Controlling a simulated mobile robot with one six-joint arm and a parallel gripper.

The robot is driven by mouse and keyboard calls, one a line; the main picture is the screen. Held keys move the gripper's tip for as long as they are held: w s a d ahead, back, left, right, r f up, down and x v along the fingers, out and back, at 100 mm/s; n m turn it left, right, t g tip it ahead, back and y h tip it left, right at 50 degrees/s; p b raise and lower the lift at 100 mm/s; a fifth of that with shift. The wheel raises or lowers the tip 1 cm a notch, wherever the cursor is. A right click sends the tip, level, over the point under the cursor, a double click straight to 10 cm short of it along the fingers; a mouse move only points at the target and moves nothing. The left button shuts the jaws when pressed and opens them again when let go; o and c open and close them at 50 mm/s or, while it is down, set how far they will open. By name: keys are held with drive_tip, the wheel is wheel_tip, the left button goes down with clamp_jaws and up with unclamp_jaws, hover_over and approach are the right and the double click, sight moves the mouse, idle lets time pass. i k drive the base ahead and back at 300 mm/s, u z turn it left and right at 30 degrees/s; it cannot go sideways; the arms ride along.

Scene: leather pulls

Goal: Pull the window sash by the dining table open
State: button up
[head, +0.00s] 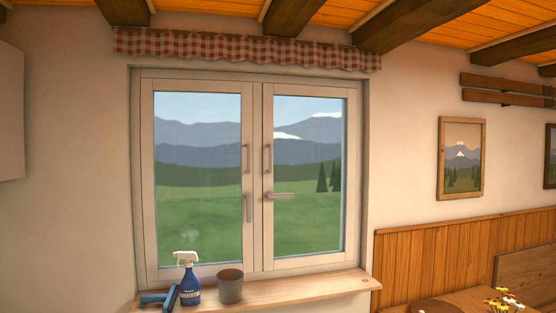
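The window has two pale wooden sashes side by side, and both look shut in the frame. The left sash (148,190) has an upright pull (246,158) and, below it, a lever handle (248,208) that hangs down. The right sash (352,170) has an upright pull (268,158) and a lever handle (280,195) that lies level, pointing right. The right sash is on the side nearer the table. A corner of the dining table (432,307) shows at the bottom right. My gripper is not in view.
The sill's right part is clear. Flowers (503,300) and a wooden bench back (525,270) are at the lower right.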

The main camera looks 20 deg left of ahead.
sight(269, 89)
drive_tip(key=u, duration=4.8)
drive_tip(key=i, duration=0.15)
drive_tip(key=z, duration=2.85)
drive_tip(key=i, duration=1)
drive_tip(key=u, duration=0.1)
drive_tip(key=k, duration=0.45)
drive_tip(key=u, duration=0.05)
